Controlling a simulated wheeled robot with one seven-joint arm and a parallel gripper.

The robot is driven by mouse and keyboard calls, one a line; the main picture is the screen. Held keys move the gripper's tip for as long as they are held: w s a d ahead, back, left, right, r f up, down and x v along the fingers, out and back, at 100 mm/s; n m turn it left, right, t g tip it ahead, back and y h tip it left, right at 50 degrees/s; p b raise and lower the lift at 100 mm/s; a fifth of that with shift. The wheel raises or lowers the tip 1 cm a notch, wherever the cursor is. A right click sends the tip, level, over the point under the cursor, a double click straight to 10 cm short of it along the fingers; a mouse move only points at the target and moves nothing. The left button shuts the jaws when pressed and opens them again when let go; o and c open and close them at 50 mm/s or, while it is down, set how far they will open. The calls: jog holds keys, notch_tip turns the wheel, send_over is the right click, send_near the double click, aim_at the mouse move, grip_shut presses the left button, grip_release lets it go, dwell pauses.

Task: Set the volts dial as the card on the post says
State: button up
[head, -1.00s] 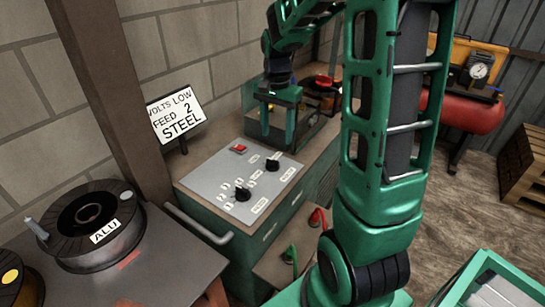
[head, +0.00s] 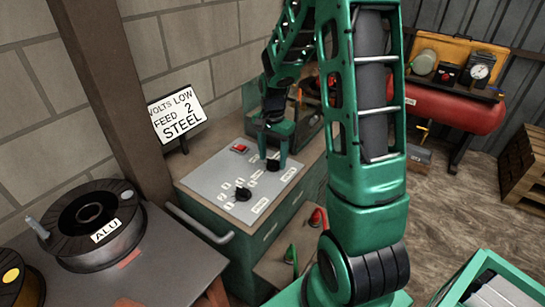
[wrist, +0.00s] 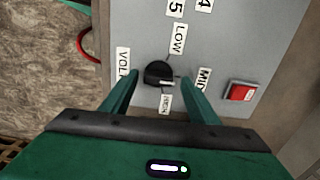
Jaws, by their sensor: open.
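The card (head: 177,116) on the post reads "VOLTS LOW, FEED 2, STEEL". The volts dial (wrist: 158,73) is a black knob on the grey panel (head: 215,183), with labels LOW (wrist: 178,39), MID (wrist: 204,78) and another (wrist: 166,103) around it. A small pale mark on its right side seems to point toward MID, but it is hard to read. My gripper (wrist: 160,77) is open, with one finger on each side of the dial; contact cannot be told. In the head view my gripper (head: 273,156) is low over this far knob.
A second black knob (head: 242,193) sits nearer on the panel. A red button (head: 240,149) is at the panel's back; it also shows in the wrist view (wrist: 241,92). A handle rail (head: 200,222) runs along the cabinet. A spool marked ALU (head: 95,222) stands on the left table.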

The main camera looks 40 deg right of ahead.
jog(key=shift+f, duration=0.15)
jog(key=c, duration=1)
jog(key=shift+c, duration=0.2)
